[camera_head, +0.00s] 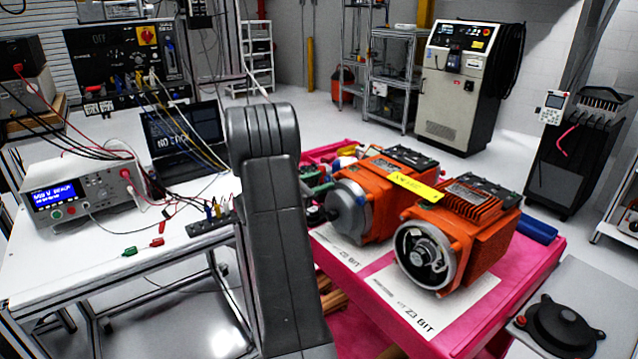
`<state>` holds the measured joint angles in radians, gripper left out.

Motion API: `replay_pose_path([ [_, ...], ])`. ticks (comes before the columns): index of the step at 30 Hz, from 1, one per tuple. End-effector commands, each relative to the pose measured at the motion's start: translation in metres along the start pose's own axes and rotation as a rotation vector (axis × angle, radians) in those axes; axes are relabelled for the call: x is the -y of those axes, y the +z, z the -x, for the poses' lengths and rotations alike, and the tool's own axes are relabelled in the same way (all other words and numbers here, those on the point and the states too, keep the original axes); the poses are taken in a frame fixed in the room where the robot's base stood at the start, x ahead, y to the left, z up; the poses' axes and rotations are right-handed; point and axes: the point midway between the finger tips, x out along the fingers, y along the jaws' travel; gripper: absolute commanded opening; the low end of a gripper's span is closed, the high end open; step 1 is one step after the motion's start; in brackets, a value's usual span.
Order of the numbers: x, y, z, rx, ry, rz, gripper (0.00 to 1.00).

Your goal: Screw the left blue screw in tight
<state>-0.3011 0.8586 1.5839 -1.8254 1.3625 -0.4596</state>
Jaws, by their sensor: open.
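Two orange motors stand side by side on a pink-topped table (561,262). The right motor (478,225) has an open round end facing me, with a metal ring and a dark hub (424,253) inside. I cannot make out any blue screw at this size. My arm's dark grey link rises through the middle of the view and hides part of the table's left side. My gripper is not visible.
A white bench (60,270) on the left carries a meter (85,190), a laptop (185,135) and loose cables. A yellow strip (415,186) lies across the motors. White sheets (470,305) lie under them. A dark round part (558,325) sits at the lower right.

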Motion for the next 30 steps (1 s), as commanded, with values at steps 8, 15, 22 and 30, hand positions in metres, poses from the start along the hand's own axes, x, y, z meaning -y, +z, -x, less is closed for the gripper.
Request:
replay_pose_path([
  [8,-0.001,-0.002,0.029,-0.001,0.004,0.000,0.41],
  [15,-0.001,-0.002,0.084,-0.001,0.006,0.000,0.41],
  [22,-0.001,-0.001,0.124,0.000,0.004,0.000,0.41],
  [30,0.000,0.000,0.138,0.000,0.000,0.001,0.41],
])
